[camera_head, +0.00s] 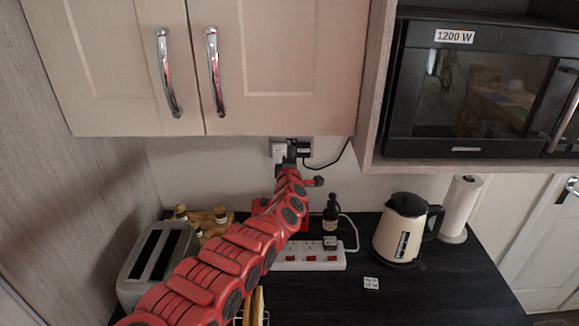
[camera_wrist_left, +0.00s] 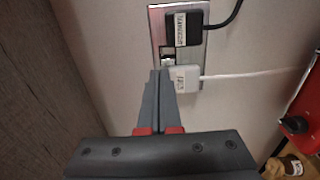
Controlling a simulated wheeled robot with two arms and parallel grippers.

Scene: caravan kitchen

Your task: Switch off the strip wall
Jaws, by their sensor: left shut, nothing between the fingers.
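A metal wall socket plate (camera_wrist_left: 157,22) is on the wall under the cupboard; it also shows in the head view (camera_head: 291,141). A labelled black plug (camera_wrist_left: 184,29) and a labelled white plug (camera_wrist_left: 184,78) sit in it; the small labels are hard to read. A small switch (camera_wrist_left: 167,54) shows beside the plugs. My left gripper (camera_wrist_left: 160,72) is shut and empty, its tips at the plate next to the white plug and just below that switch. I cannot tell whether the tips touch. The tips partly cover the plate. My right gripper is not in view.
A white power strip (camera_head: 310,257) with red switches lies on the dark counter. A toaster (camera_head: 158,262), kettle (camera_head: 402,232), dark bottle (camera_head: 330,214) and paper roll (camera_head: 460,208) stand around. Cupboard doors (camera_head: 270,60) hang above; the microwave (camera_head: 470,90) is at right.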

